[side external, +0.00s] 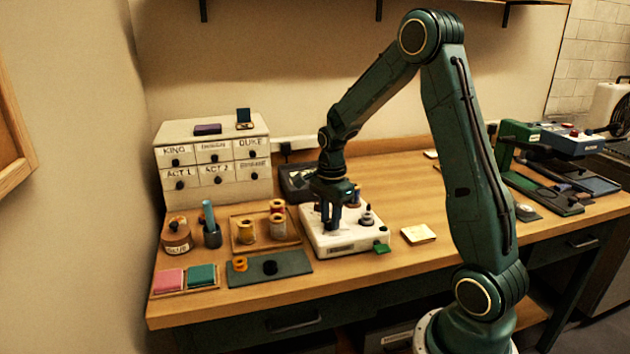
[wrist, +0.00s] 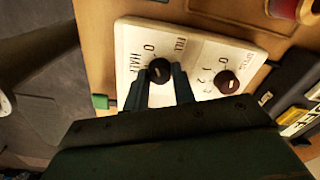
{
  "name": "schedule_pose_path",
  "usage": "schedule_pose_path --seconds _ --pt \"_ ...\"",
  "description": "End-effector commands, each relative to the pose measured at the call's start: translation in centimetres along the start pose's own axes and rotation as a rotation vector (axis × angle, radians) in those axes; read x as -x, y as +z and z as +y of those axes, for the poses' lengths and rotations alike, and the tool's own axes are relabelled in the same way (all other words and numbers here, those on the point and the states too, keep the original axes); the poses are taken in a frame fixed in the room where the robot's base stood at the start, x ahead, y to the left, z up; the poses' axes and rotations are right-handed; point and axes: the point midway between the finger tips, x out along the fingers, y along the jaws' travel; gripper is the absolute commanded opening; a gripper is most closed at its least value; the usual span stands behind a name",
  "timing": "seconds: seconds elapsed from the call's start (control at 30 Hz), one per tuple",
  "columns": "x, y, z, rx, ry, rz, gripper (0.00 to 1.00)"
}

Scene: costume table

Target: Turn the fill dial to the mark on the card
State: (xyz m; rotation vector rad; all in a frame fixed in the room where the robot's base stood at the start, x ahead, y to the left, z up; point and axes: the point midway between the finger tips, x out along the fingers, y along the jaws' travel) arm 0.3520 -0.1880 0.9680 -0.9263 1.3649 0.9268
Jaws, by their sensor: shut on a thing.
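The white control box (side external: 345,240) stands mid-table with my gripper (side external: 333,222) over its left part. In the wrist view the white panel (wrist: 195,62) carries a black fill dial (wrist: 159,71) lettered FILL, with 0 and HALF beside it. My gripper (wrist: 160,84) is shut on this dial, one finger on each side. A pale line shows on the dial, but I cannot tell exactly which mark it meets. A pale yellow card (side external: 418,234) lies on the table right of the box; its writing is too small to read.
A second dark knob (wrist: 227,82) with numbers sits beside the fill dial. A green tab (side external: 382,248) sticks out at the box's front right. A spool tray (side external: 265,222) and dark mat (side external: 270,268) lie left.

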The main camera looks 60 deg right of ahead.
Motion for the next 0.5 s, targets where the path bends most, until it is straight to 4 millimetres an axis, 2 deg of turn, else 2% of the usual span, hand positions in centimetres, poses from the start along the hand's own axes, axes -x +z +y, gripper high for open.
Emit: schedule_pose_path --seconds 0.27,0.5 --pt "0.06 0.00 -0.01 0.098 -0.001 0.000 0.03" --pt "0.08 0.01 -0.01 0.270 -0.001 0.000 0.03"
